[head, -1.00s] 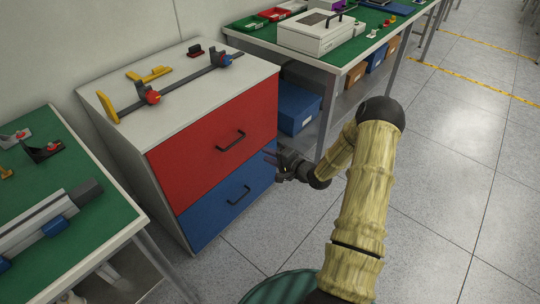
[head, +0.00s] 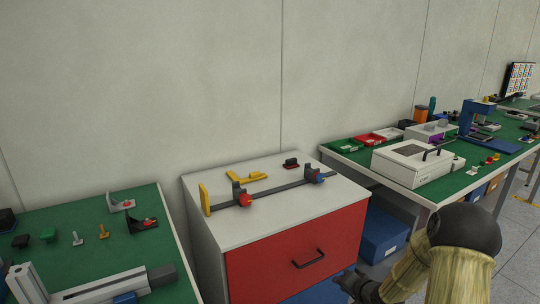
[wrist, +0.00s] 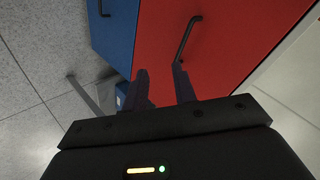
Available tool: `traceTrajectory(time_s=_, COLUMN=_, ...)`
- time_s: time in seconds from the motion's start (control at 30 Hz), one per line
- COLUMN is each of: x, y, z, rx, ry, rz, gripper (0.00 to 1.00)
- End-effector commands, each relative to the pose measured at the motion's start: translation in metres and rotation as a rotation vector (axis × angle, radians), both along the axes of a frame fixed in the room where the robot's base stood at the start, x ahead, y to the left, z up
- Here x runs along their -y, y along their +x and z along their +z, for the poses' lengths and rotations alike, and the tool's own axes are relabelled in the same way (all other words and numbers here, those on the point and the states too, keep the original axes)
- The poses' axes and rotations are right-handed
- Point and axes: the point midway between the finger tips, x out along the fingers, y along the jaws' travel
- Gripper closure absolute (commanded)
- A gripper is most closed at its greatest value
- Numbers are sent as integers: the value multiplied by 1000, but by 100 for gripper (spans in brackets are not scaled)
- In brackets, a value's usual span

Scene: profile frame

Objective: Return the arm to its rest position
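My gripper (head: 350,279) is at the lower edge of the head view, in front of the cabinet near the lower right of the red drawer (head: 290,260). In the wrist view my gripper (wrist: 161,84) has its two dark fingers apart with nothing between them. The red drawer (wrist: 225,45) and its dark handle (wrist: 186,38) lie beyond the fingers, with the blue drawer (wrist: 114,28) to the left. My arm comes in from the lower right of the head view; its base end is out of frame. Both drawers look shut.
The white cabinet top (head: 235,230) carries a rail with clamps (head: 270,192) and a yellow part (head: 246,178). Green-topped benches stand left (head: 75,262) and right (head: 350,156). A blue bin (head: 380,238) sits under the right bench. Open floor (wrist: 35,60) shows in the wrist view.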

Motion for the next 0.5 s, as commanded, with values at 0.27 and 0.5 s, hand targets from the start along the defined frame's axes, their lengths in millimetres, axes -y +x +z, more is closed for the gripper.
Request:
traceTrajectory(time_s=0.27, x=-17, y=-56, z=48, rx=-162, ry=-376, rz=119, gripper=73)
traceTrajectory(time_s=0.5, x=-36, y=-129, z=85, rx=-317, ry=-569, rz=251, gripper=73)
